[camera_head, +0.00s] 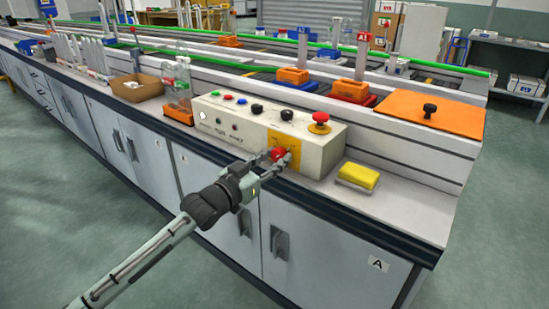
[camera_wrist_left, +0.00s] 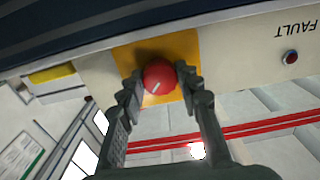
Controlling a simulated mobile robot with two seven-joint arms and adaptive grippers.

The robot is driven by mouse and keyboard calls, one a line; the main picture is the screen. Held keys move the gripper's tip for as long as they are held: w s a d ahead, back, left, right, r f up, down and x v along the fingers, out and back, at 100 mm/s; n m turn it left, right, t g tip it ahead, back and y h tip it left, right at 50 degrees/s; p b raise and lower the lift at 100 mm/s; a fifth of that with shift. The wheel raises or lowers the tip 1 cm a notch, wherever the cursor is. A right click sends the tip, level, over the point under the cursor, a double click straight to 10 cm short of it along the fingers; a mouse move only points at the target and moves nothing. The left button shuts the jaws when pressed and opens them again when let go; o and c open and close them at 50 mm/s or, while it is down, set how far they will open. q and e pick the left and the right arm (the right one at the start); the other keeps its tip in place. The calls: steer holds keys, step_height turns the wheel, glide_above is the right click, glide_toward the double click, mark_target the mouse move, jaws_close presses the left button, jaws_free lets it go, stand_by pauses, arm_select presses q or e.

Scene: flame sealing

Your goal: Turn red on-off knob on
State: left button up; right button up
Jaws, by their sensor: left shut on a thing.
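The red on-off knob (camera_head: 279,154) sits on a yellow plate (camera_head: 291,142) at the front right of the beige control box (camera_head: 232,130). My left gripper (camera_head: 277,157) is at the knob, with one finger on each side of it. In the left wrist view the round red knob (camera_wrist_left: 159,77) shows between the two fingers (camera_wrist_left: 158,86), which are closed on it. A pale line marks the knob's face and runs at a slant in that view. My right gripper is in neither view.
A red mushroom button (camera_head: 319,122) stands on top of the box, beside black knobs (camera_head: 287,115). A yellow sponge (camera_head: 358,177) lies to the right on the counter. A cardboard box (camera_head: 136,88) and a clear bottle (camera_head: 176,85) stand to the left.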

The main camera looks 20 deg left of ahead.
arm_select(q)
steer(key=o, duration=0.9)
steer(key=v, duration=1.2)
steer(key=s+a+f+n+g+y, duration=0.1)
steer(key=s+a+f+g+y, duration=0.15)
steer(key=f, duration=0.85)
steer(key=s+a+f+n+g+y, duration=0.1)
steer(key=s+f+g+y, duration=0.25)
steer(key=f, duration=0.75)
steer(key=s+f+g, duration=0.2)
steer(key=s+f, duration=0.3)
steer(key=s, duration=0.1)
steer(key=s+f+g+y, duration=0.1)
steer(key=s+f+g, duration=0.2)
steer(key=s+f, duration=0.3)
steer(key=s+f+g, duration=0.3)
steer(key=s+f, duration=0.3)
steer(key=s, duration=0.1)
steer(key=shift+d+n, duration=0.3)
